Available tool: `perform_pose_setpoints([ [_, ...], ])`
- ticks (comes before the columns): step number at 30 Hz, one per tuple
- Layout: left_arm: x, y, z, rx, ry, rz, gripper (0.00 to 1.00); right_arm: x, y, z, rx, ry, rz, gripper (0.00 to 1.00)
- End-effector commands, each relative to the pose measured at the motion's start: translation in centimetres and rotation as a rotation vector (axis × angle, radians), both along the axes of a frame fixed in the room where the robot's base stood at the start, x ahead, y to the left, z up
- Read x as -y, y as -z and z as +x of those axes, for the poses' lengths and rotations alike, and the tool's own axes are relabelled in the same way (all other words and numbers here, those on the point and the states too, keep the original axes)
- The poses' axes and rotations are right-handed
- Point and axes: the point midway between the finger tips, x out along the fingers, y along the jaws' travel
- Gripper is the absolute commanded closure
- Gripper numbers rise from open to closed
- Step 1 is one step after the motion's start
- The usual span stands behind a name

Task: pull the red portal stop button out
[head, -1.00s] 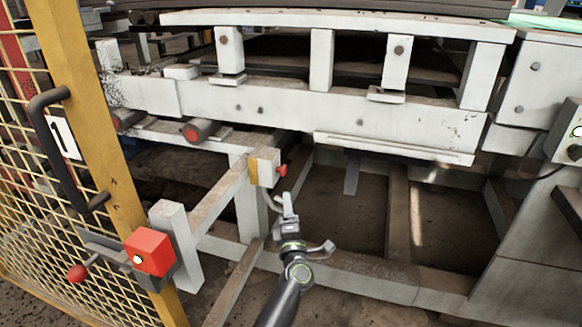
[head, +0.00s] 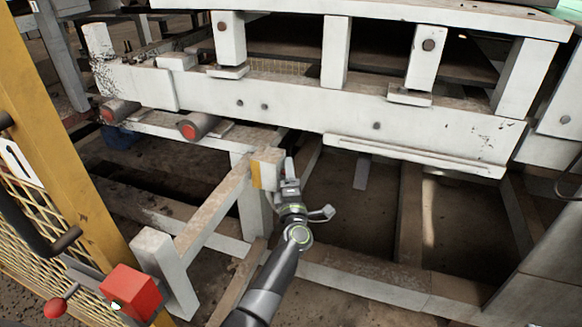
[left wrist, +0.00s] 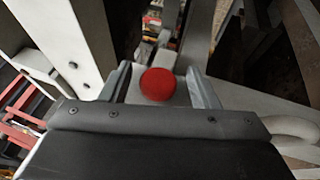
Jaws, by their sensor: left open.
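The red stop button (left wrist: 159,84) shows in the left wrist view as a round red knob between my two fingers. It stands on a small white and yellow box (head: 265,170), which hangs on the white frame in the head view. In the head view the button is hidden behind my gripper. My left gripper (head: 289,168) is close to the right side of the box. In the left wrist view the left gripper (left wrist: 160,78) is open, with a finger on each side of the button and visible gaps. My right gripper is not in view.
A yellow mesh gate post (head: 75,165) with a dark handle stands at the left. A red box (head: 133,290) and a red ball knob (head: 55,308) are at the lower left. A heavy white beam (head: 290,112) runs above my arm. Open bays lie to the right.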

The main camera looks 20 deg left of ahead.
Motion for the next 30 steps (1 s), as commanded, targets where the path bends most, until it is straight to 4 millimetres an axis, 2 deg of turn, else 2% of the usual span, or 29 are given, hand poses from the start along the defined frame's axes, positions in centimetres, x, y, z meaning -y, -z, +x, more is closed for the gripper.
perform_pose_setpoints([
  [10, -0.08, -0.08, 0.07, 0.0, 0.0, 0.0, 0.45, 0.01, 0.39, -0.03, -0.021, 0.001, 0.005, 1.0],
  [23, -0.08, -0.06, 0.05, 0.0, 0.0, 0.0, 1.0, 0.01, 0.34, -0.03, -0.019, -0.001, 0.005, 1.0],
  [30, 0.26, -0.1, 0.04, -0.001, 0.0, -0.001, 1.0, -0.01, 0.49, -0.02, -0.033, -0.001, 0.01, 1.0],
])
